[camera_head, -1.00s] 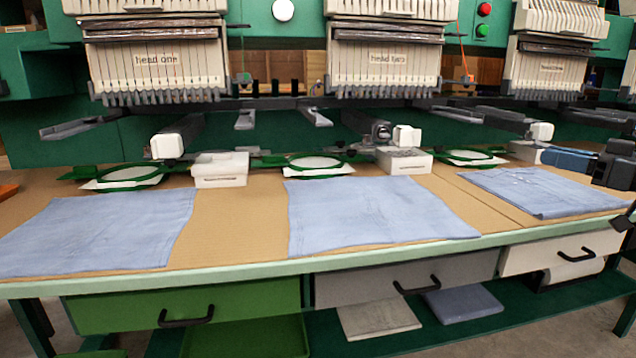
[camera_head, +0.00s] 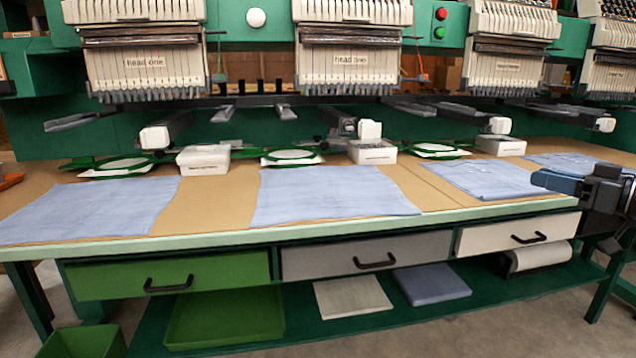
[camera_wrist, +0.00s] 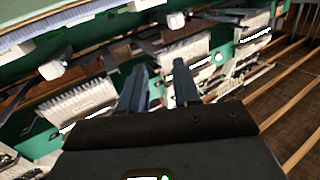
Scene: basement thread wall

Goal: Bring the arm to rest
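My gripper (camera_head: 538,180) is at the right side of the head view, in front of the right part of the table, with its blue fingers pointing left. In the wrist view my gripper (camera_wrist: 160,80) shows two blue-grey fingers standing apart with nothing between them. The embroidery machine heads appear tilted behind the fingers in that view. The gripper appears apart from the table and cloths, holding nothing.
A long table (camera_head: 250,237) carries several blue cloths, green hoops and white boxes (camera_head: 203,160) below the machine heads (camera_head: 147,62). Green (camera_head: 170,278), grey and white drawers are shut. A green bin (camera_head: 84,342) stands on the floor at left. Floor is free at lower right.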

